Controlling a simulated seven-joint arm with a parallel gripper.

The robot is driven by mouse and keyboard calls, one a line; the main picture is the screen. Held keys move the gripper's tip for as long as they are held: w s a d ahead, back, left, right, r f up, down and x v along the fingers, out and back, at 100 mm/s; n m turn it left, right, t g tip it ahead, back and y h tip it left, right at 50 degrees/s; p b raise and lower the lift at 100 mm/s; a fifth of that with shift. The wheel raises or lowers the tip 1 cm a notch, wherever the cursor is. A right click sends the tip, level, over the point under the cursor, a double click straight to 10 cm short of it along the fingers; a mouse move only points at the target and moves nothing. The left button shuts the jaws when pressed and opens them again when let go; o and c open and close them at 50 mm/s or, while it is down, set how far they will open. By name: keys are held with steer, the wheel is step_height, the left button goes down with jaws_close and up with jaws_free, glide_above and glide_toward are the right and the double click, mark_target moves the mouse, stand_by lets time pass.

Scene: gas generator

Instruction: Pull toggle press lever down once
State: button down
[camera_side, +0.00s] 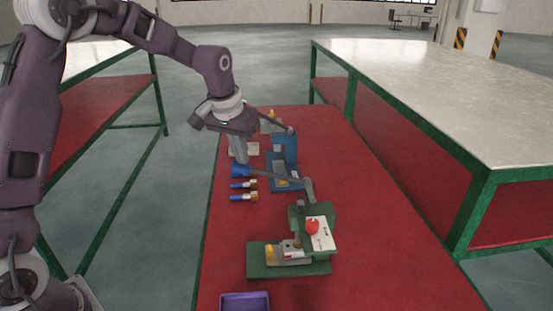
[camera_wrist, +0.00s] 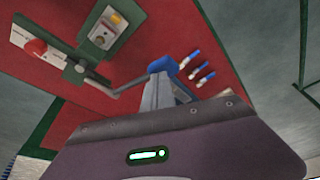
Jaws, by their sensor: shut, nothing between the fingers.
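The green toggle press (camera_side: 290,268) stands on the red bench top, with a red knob (camera_side: 312,227) on its pale plate. Its grey lever (camera_side: 278,174) reaches left, roughly level, to a blue handle (camera_side: 241,171). In the wrist view the press (camera_wrist: 107,28) is at upper left and the blue handle (camera_wrist: 162,65) is just beyond my fingers. My gripper (camera_side: 241,161) is shut and empty, pointing down right above the blue handle. I cannot tell whether the fingertips touch it; they also show in the wrist view (camera_wrist: 162,82).
A blue press (camera_side: 284,150) with its own lever stands farther back. Several blue-and-gold parts (camera_side: 243,196) lie left of the presses. A purple tray (camera_side: 245,302) is at the front edge. A light-topped table (camera_side: 440,105) stands at right. The red bench top right of the presses is clear.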

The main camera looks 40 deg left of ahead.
mark_target(238, 165)
steer(key=shift+s+a+f, duration=0.15)
steer(key=shift+f, duration=0.45)
steer(key=shift+s+a+f, duration=0.15)
steer(key=shift+f, duration=0.4)
steer(key=shift+f, duration=0.6)
steer(key=shift+r, duration=0.1)
steer(key=shift+r, duration=2.45)
step_height(238, 165, up, 8)
